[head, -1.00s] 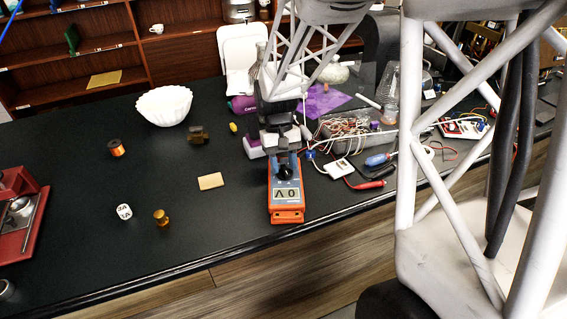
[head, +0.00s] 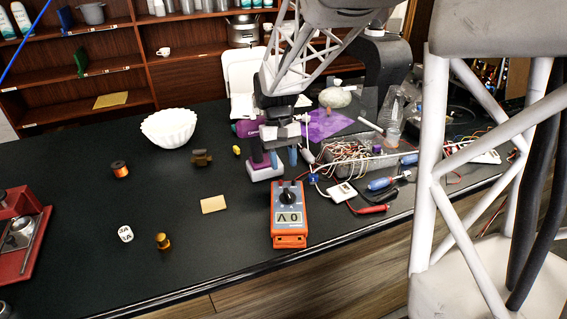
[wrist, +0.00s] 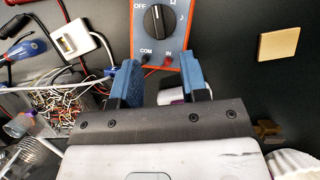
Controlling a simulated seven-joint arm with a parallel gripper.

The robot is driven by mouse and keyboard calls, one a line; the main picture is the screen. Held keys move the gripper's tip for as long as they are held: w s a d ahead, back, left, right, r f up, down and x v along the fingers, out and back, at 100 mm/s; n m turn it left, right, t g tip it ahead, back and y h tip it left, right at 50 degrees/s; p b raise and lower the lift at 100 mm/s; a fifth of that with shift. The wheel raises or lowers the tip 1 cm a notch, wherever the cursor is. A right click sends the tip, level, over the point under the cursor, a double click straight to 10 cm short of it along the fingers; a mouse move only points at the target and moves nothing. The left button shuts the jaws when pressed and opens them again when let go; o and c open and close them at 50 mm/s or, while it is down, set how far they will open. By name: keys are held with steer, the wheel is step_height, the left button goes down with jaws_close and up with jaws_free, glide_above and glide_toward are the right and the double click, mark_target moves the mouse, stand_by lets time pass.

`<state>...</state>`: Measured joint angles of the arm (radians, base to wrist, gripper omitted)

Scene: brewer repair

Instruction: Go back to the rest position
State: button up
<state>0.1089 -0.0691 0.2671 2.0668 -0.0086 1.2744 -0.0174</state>
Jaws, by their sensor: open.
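My gripper (head: 282,158) hangs over the black bench, just behind the orange multimeter (head: 289,214) in the head view. In the wrist view its two blue fingertips (wrist: 168,84) are apart with nothing held between them. The multimeter lies face up, and its display reads about 0 V. In the wrist view the multimeter's dial and its COM and IN sockets (wrist: 157,52) show just beyond the fingertips. A purple and white object (head: 264,168) is beside and partly behind the gripper.
Right of the gripper lie a wire-filled tray (head: 352,158), a white module (head: 342,192), a blue-handled screwdriver (head: 381,183) and a red probe (head: 373,209). A white filter bowl (head: 169,127) and a tan card (head: 213,204) are to the left.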

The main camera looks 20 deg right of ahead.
stand_by(0.4)
steer(key=s+a+r+t, duration=0.1)
steer(key=s+r+t, duration=0.1)
steer(key=s, duration=0.5)
steer(key=s+a+r+t, duration=0.2)
steer(key=s+r, duration=0.1)
steer(key=s, duration=0.5)
steer(key=s+a+r+t, duration=0.2)
steer(key=s+r+t, duration=0.1)
steer(key=s, duration=0.5)
steer(key=shift+s+a+n+h, duration=0.25)
steer(key=shift+n+h, duration=0.05)
steer(key=shift+n, duration=0.1)
